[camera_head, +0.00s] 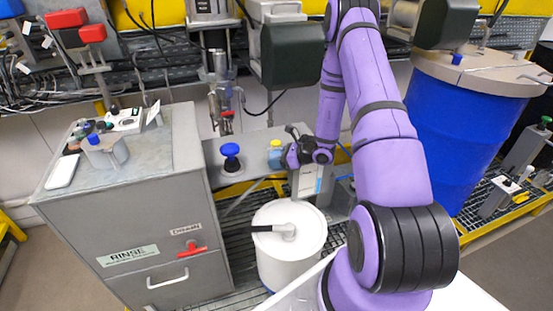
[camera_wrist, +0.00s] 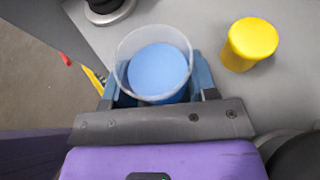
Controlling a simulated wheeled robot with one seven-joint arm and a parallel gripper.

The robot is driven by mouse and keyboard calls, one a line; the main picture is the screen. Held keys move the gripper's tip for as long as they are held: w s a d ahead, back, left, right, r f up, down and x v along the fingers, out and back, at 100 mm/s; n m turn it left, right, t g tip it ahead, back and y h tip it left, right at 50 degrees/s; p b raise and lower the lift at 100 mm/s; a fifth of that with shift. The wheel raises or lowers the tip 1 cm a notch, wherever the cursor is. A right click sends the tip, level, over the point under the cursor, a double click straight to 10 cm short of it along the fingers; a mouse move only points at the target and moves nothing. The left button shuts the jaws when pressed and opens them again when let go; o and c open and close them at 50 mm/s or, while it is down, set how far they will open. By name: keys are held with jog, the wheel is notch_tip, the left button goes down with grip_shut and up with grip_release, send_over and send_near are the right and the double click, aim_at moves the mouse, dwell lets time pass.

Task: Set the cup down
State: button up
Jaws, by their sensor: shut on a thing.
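A clear cup (camera_wrist: 152,68) with blue inside it shows from above in the wrist view. My gripper (camera_wrist: 155,86) is shut on it, with one blue-grey finger on each side. The cup is over a grey counter top (camera_wrist: 222,95), near its left edge. I cannot tell whether its base touches the surface.
A blue-topped knob (camera_head: 231,156) stands to the left. A white lidded drum (camera_head: 290,240) is below the counter. A blue drum (camera_head: 455,125) is at right.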

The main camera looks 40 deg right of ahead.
jog(key=shift+f, duration=0.1)
jog(key=o, duration=1)
